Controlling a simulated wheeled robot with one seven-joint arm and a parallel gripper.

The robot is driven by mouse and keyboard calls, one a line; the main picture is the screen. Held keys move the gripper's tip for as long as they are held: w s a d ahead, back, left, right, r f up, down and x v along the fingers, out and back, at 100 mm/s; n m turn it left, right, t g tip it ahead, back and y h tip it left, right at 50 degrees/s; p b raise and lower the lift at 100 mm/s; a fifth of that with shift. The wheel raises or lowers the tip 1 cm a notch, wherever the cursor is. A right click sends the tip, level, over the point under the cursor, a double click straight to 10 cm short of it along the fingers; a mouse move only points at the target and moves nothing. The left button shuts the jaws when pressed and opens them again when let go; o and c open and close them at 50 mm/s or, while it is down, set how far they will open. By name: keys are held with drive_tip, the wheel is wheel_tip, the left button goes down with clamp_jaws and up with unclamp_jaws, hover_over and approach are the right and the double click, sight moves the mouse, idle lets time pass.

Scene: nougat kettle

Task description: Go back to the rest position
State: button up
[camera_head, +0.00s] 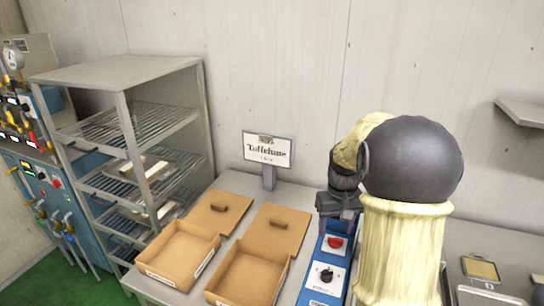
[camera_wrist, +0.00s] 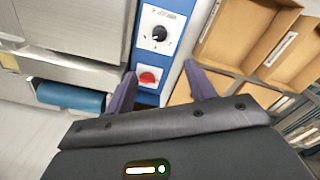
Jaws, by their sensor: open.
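My gripper (camera_head: 337,222) hangs at the end of my arm, right of centre in the head view, over the far part of a blue control box. In the wrist view my gripper (camera_wrist: 160,70) shows two purple fingers spread apart with nothing between them. The blue control box (camera_head: 311,287) carries a red button (camera_head: 335,242) and a black knob (camera_head: 326,275). In the wrist view the red button (camera_wrist: 148,78) appears between the fingers, with the black knob (camera_wrist: 159,33) beyond it. I cannot tell how far above the box the fingertips are. My arm hides part of the box.
Two open cardboard boxes (camera_head: 180,252) (camera_head: 246,275) with lids stand left of the control box. A sign (camera_head: 268,151) stands behind them. A wire-shelf rack (camera_head: 120,80) is at the left. A scale (camera_head: 488,295) lies at the right, below a wall shelf (camera_head: 522,112).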

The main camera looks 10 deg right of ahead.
drive_tip(key=s+a+f+n+t, duration=0.1)
drive_tip(key=s+a+f, duration=0.3)
drive_tip(key=s+a, duration=0.8)
drive_tip(key=shift+s+a+f+t, duration=0.3)
drive_tip(key=shift+s+a+t, duration=0.1)
drive_tip(key=shift+a+t, duration=0.45)
drive_tip(key=shift+a, duration=0.1)
